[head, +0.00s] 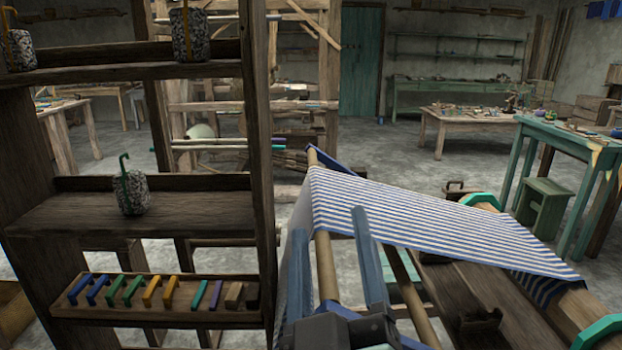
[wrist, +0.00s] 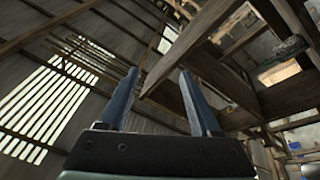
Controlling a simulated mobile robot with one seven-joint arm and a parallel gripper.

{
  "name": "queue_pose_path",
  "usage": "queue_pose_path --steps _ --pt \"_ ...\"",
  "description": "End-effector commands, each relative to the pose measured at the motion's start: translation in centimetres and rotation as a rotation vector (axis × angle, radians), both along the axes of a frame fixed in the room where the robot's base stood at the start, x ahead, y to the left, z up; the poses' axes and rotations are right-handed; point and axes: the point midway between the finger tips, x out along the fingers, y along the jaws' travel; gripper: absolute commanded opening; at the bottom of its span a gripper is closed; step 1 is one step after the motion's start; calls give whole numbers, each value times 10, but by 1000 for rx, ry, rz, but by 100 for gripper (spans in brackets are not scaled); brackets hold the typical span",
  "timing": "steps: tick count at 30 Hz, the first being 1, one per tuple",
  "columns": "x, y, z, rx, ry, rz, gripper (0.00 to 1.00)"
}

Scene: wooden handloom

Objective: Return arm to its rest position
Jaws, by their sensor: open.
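My gripper (head: 335,258) is at the lower middle of the head view, with two blue-grey fingers pointing up and standing apart. In the wrist view my gripper (wrist: 158,100) also shows its fingers spread, with nothing between them. In the head view it stands in front of the loom's wooden bars, to the right of the shelf. A blue-and-white striped cloth (head: 420,222) is stretched over the loom behind and to the right of it. I cannot tell how much room lies between the gripper and the loom.
A wooden shelf (head: 215,208) at the left bears speckled weights with hooks (head: 132,192) and a tray (head: 75,309) of coloured pieces. A green table (head: 545,128) and stool (head: 543,202) stand at the right. The wrist view shows roof beams (wrist: 190,50). Open floor (head: 400,155) lies behind the loom.

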Motion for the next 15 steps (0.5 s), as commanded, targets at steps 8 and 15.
queue_pose_path --steps 8,15 --pt "-27 15 140 283 -321 139 64" --pt "-56 19 224 442 -477 250 64"
